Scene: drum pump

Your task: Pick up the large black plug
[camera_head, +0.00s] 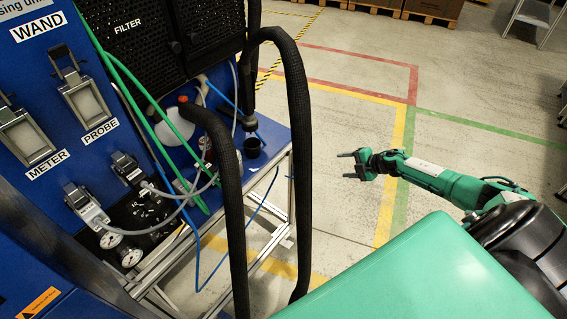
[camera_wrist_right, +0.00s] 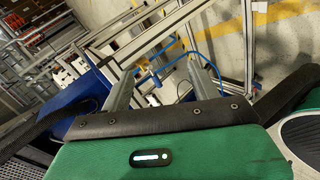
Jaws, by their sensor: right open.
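A black round cup-shaped piece (camera_head: 252,148), which looks like the large black plug, stands on the blue tabletop (camera_head: 273,133) near its right edge in the head view. Another dark fitting (camera_head: 250,124) is just behind it. My right gripper (camera_head: 345,165) is open and empty, in the air to the right of the table and well apart from the plug. In the right wrist view its two grey fingers (camera_wrist_right: 162,72) are spread with nothing held between them. I cannot make out the plug in that view. My left gripper is not in view.
A blue cabinet (camera_head: 40,70) with gauges, clamps and green tubes fills the left. A white bottle (camera_head: 175,125) stands behind.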

